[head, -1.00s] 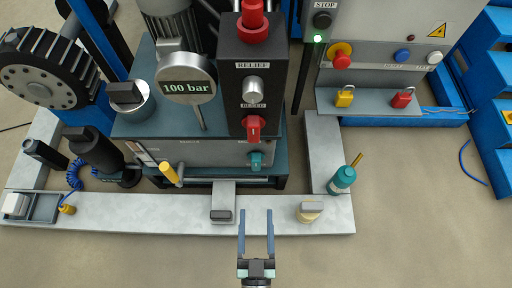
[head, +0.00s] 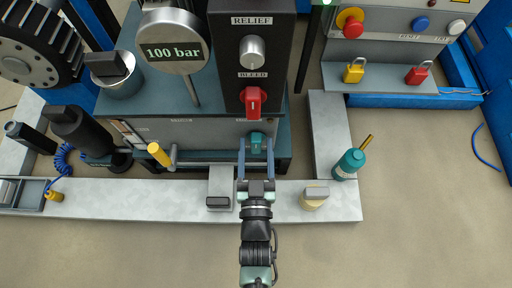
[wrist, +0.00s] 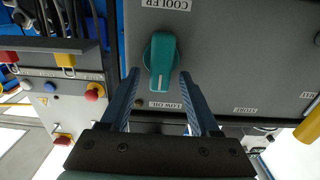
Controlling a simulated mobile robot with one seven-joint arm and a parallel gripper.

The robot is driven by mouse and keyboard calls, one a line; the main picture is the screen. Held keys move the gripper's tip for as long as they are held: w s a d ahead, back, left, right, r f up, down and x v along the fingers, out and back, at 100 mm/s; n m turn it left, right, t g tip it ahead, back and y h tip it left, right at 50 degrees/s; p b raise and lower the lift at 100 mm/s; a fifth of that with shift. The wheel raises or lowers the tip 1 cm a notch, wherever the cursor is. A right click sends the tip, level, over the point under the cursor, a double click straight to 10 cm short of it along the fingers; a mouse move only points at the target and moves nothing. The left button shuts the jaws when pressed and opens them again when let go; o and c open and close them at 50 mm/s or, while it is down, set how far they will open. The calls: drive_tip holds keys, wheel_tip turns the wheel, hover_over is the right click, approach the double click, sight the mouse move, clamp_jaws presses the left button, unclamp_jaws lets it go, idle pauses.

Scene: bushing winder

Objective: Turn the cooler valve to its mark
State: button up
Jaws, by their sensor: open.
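The cooler valve is a teal lever handle (head: 257,142) on the front of the grey unit. In the wrist view the teal handle (wrist: 161,62) sits below the COOLER label (wrist: 166,4), its pale-marked end pointing down in the picture. I cannot make out a target mark for it. My gripper (head: 256,149) is open and empty, its two fingers either side of the handle in the head view. In the wrist view the fingertips (wrist: 160,80) flank the handle's lower end, with gaps on both sides; contact is not visible.
A red bleed handle (head: 253,101) is just above the valve, on the black relief panel (head: 226,60). A yellow-handled lever (head: 159,154) is to the left. A teal bottle (head: 348,164) and a small tan-based item (head: 315,198) stand on the pale ledge (head: 275,212) to the right.

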drive_tip(key=shift+w, duration=0.3)
clamp_jaws()
